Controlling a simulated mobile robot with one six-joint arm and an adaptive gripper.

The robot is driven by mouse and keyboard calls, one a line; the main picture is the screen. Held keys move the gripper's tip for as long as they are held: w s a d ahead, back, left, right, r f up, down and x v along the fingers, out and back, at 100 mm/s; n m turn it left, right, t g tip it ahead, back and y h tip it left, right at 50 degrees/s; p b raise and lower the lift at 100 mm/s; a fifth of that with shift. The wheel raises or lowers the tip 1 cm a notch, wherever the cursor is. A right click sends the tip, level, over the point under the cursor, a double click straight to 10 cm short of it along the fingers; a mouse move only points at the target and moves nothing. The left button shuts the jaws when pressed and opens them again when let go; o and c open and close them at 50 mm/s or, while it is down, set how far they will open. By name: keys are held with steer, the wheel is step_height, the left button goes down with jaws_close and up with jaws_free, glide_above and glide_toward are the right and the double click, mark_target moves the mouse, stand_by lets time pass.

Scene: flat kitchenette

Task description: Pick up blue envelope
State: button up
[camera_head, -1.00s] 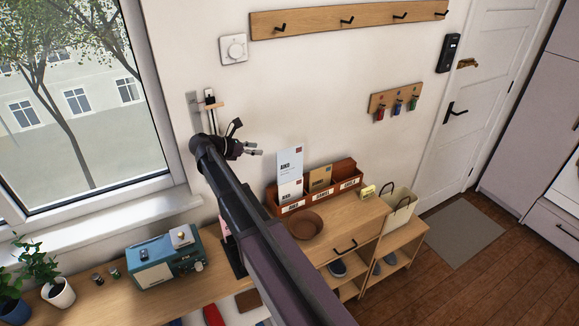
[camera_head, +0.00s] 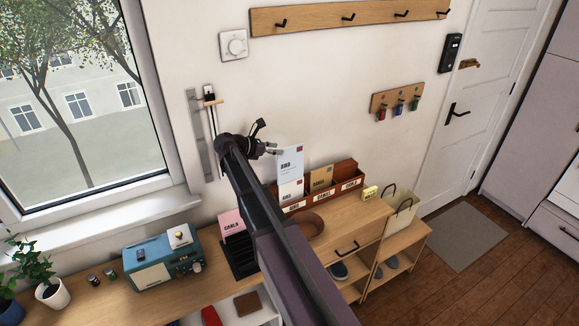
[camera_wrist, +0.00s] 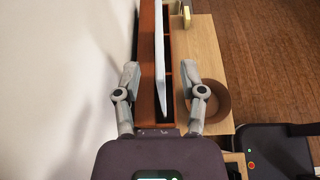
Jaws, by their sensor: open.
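A pale blue, nearly white envelope (camera_head: 291,160) stands upright in the left compartment of a reddish-brown wooden letter sorter (camera_head: 345,169), with a white piece low in front of it. My gripper (camera_head: 275,149) is at the upper left edge of this envelope in the head view. In the wrist view my gripper (camera_wrist: 159,78) is open, with one finger on each side of the pale envelope (camera_wrist: 159,48), seen edge-on from above. A tan envelope (camera_head: 320,178) stands in the middle compartment.
A pink envelope (camera_head: 231,222) stands in a black rack (camera_head: 241,258) left of my arm. A brown bowl (camera_head: 311,222) sits in front of the sorter; my arm partly covers it. A blue radio (camera_head: 160,262) stands on the bench. The wall is close behind.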

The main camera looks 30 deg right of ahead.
mark_target(288, 149)
steer(key=shift+d, duration=0.1)
steer(key=shift+b+x, duration=0.9)
steer(key=shift+x, duration=1.65)
steer(key=shift+r, duration=0.1)
steer(key=shift+c, duration=0.2)
jaws_close()
